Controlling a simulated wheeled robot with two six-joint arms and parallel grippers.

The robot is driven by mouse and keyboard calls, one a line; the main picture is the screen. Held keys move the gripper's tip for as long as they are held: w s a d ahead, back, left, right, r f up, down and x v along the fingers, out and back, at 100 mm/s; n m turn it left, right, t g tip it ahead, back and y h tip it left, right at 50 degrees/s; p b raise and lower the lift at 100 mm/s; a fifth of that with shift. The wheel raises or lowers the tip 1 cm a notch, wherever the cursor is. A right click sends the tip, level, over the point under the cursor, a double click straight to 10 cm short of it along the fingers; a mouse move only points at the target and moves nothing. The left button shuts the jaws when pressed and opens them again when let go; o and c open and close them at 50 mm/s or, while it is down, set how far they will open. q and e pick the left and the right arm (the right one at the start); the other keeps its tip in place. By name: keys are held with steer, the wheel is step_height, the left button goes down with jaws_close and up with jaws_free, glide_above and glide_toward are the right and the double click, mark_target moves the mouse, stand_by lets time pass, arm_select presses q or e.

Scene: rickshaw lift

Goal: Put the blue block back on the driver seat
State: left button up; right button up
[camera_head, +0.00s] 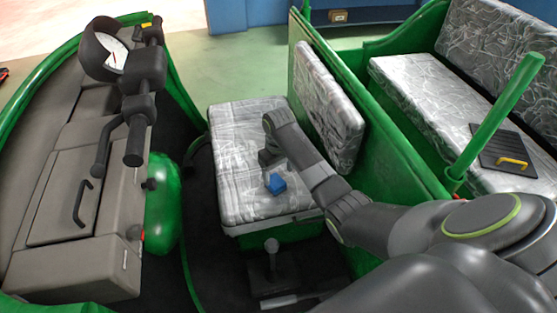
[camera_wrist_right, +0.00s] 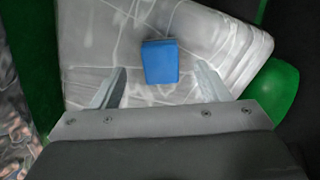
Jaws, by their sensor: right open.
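The blue block (camera_head: 276,183) rests on the plastic-wrapped driver seat (camera_head: 235,150), near the front-right part of its cushion in the head view. In the right wrist view the blue block (camera_wrist_right: 160,62) lies just beyond the fingertips, between their lines, on the pale seat surface (camera_wrist_right: 100,40). My right gripper (camera_head: 266,160) is above the seat beside the block; its fingers are mostly hidden in the head view. In the right wrist view my right gripper (camera_wrist_right: 162,85) is open and empty, apart from the block. My left gripper is out of view.
A green partition (camera_head: 375,130) with a padded backrest (camera_head: 328,105) stands right of the seat. A lever (camera_head: 271,255) stands in front of it. A grey dashboard with a gauge (camera_head: 104,52) is at left. A rear bench (camera_head: 430,90) holds a dark panel with a yellow handle (camera_head: 511,162).

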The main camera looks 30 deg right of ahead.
mark_target(279, 185)
step_height(279, 185, up, 5)
steer(key=shift+r, duration=0.2)
stand_by(0.5)
